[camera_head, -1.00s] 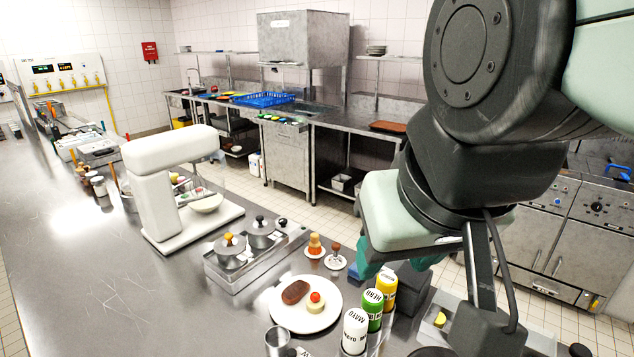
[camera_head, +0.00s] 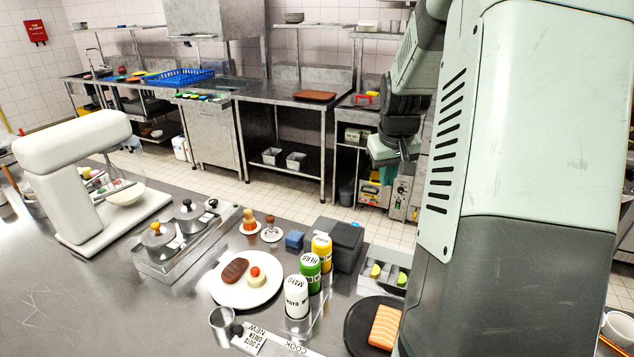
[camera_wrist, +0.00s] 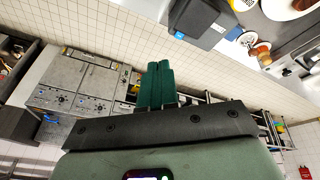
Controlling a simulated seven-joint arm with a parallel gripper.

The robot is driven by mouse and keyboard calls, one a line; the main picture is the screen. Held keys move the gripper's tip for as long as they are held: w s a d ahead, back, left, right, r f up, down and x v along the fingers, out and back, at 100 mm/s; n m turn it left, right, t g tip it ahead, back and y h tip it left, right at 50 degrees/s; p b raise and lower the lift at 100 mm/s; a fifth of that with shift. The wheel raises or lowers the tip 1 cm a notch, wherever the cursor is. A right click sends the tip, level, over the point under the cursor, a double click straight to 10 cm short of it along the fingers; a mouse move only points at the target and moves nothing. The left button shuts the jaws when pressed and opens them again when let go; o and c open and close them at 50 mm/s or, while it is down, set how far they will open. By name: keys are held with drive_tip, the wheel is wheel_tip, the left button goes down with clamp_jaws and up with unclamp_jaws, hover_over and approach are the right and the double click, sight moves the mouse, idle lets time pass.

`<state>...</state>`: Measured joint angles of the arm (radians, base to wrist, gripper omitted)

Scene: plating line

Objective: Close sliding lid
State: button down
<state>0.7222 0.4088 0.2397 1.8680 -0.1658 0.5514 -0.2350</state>
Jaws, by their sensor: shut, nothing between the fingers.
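A dark grey box (camera_head: 338,243) stands on the steel counter behind the sauce bottles. It is the likeliest bearer of the sliding lid, but how far the lid covers it is unclear. A small blue block (camera_head: 294,239) is beside its left side. The wrist view shows the dark box (camera_wrist: 198,22) at the top, with blue at its corner. My gripper (camera_wrist: 160,66) has its green fingers together and empty, apart from the box and held out over the floor side. In the head view my arm hides much of the right side.
Three bottles (camera_head: 309,270), a plate (camera_head: 232,292) with food and two small stands are close to the box. A metal tray (camera_head: 386,262) and a dark plate (camera_head: 360,330) with salmon lie to the right. A white mixer (camera_head: 80,170) stands left. A tiled floor aisle lies behind the counter.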

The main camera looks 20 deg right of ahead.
drive_tip(key=s+d+f+m, duration=0.1)
drive_tip(key=d+f+m, duration=0.1)
drive_tip(key=d+f, duration=1.1)
drive_tip(key=shift+y, duration=0.3)
drive_tip(key=f, duration=1)
drive_tip(key=shift+s+d, duration=0.1)
drive_tip(key=shift+d, duration=0.25)
drive_tip(key=shift+s+a, duration=0.15)
drive_tip(key=shift+s, duration=0.25)
